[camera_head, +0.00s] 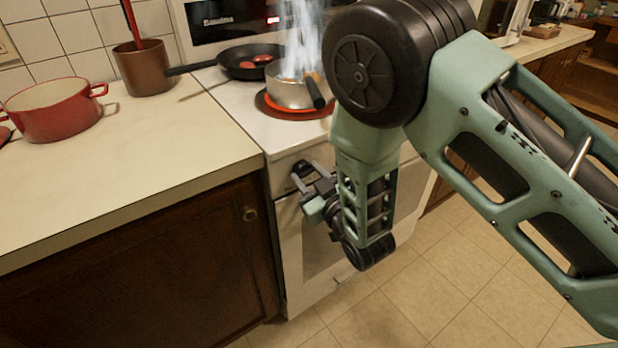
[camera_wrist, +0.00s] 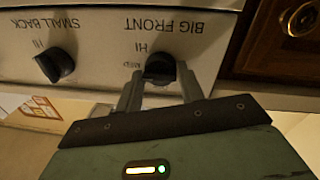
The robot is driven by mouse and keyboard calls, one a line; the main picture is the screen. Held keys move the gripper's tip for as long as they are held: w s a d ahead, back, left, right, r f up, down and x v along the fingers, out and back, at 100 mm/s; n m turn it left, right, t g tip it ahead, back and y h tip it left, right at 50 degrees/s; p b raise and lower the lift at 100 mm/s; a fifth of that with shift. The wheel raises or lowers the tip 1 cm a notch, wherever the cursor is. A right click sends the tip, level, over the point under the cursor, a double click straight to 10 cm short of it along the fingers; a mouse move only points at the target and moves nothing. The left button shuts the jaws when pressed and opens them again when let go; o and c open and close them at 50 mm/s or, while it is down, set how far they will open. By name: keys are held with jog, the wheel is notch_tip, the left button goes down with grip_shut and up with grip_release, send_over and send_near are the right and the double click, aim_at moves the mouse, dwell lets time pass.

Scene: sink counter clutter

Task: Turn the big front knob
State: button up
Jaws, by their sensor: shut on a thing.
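The big front knob (camera_wrist: 160,66) is a round black knob below the upside-down label "BIG FRONT" on the stove's front panel in the wrist view. My gripper (camera_wrist: 159,80) is shut on this knob, with one grey finger at each side of it. In the head view my gripper (camera_head: 303,180) is at the left end of the stove's front panel, and the knob there is mostly hidden by the fingers. A steaming pot (camera_head: 290,90) sits on a red-glowing burner (camera_head: 268,108) at the front of the stove top.
A second black knob (camera_wrist: 54,64), labelled "SMALL BACK", is left of the fingers in the wrist view. A black pan (camera_head: 238,68) with red pieces stands behind the pot. A red pot (camera_head: 50,112) and a brown utensil holder (camera_head: 146,72) stand on the left counter (camera_head: 120,180).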

jog(key=shift+a, duration=0.1)
jog(key=o, duration=1)
jog(key=shift+c, duration=0.2)
jog(key=shift+s, duration=0.1)
jog(key=p+v, duration=0.2)
jog(key=v, duration=1.5)
